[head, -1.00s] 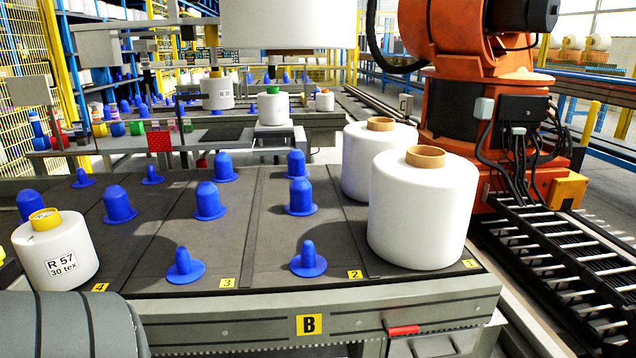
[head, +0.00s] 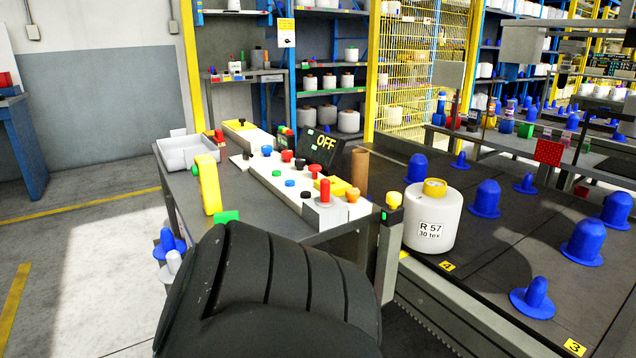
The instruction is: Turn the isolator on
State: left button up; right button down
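A long light-coloured control panel (head: 275,177) lies on a grey bench at the centre left. It carries several black, red and blue knobs and buttons. A dark display (head: 326,146) at its back reads "OFF". A yellow plate with a black knob (head: 241,122) is at the far end. A red upright part (head: 325,190) and a yellow piece with a red top (head: 352,192) are at the near end. I cannot tell which of these is the isolator. Neither gripper is in view; a large dark ribbed part of my arm covers the bottom middle.
A white bobbin (head: 433,222) labelled "R 57 30 tex" stands on the dark table at right among blue pegs. Open floor (head: 85,255) lies to the left.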

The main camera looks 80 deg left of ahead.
aim_at(288, 155)
jog(key=u, duration=3.85)
